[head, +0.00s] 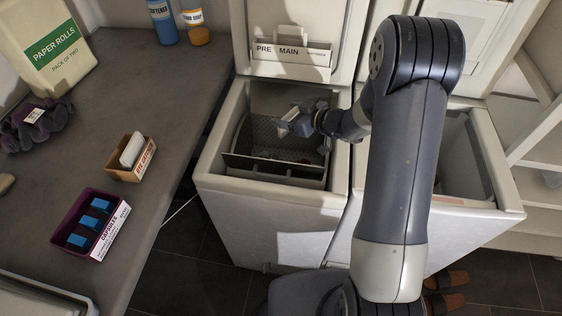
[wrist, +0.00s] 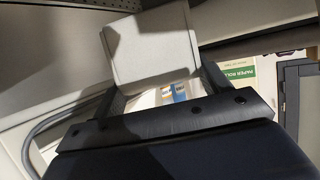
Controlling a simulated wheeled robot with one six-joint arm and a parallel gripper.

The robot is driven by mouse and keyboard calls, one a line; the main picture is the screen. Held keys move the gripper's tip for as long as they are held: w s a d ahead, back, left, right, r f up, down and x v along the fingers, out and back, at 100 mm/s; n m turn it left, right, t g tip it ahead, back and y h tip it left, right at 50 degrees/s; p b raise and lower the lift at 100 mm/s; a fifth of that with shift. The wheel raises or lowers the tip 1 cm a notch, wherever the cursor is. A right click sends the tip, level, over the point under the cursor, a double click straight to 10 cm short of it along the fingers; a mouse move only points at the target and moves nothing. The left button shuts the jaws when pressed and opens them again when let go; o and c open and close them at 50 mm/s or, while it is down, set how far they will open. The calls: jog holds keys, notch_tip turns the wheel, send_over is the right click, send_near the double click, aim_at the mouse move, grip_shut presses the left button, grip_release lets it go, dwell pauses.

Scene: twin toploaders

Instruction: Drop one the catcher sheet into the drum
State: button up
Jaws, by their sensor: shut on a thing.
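My gripper (head: 290,122) is over the open left toploader (head: 213,165), above its perforated drum (head: 268,138). In the wrist view, my gripper (wrist: 155,75) is shut on a white, square catcher sheet (wrist: 152,48), which spans between the two fingers. In the head view the held sheet is small and hard to tell from the fingers. The catcher box (head: 144,166), brown with red lettering, stands on the counter at left with white sheets (head: 132,149) upright in it. Some small, unclear items lie in the drum. My arm hides part of both machines.
The right toploader (head: 478,190) is also open, partly behind my arm.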

jog(key=shift+f, duration=0.15)
jog(key=o, duration=1.3)
jog(key=shift+c, duration=0.2)
notch_tip(320, 180, up, 10)
jog(key=shift+p, duration=0.8)
jog(key=shift+f, duration=0.1)
notch_tip(320, 180, down, 10)
jog(key=shift+r+b, duration=0.15)
jog(key=shift+b, duration=0.7)
notch_tip(320, 180, up, 3)
jog(key=p, duration=0.3)
jog(key=shift+r+p, duration=1.05)
jog(key=shift+p, duration=0.05)
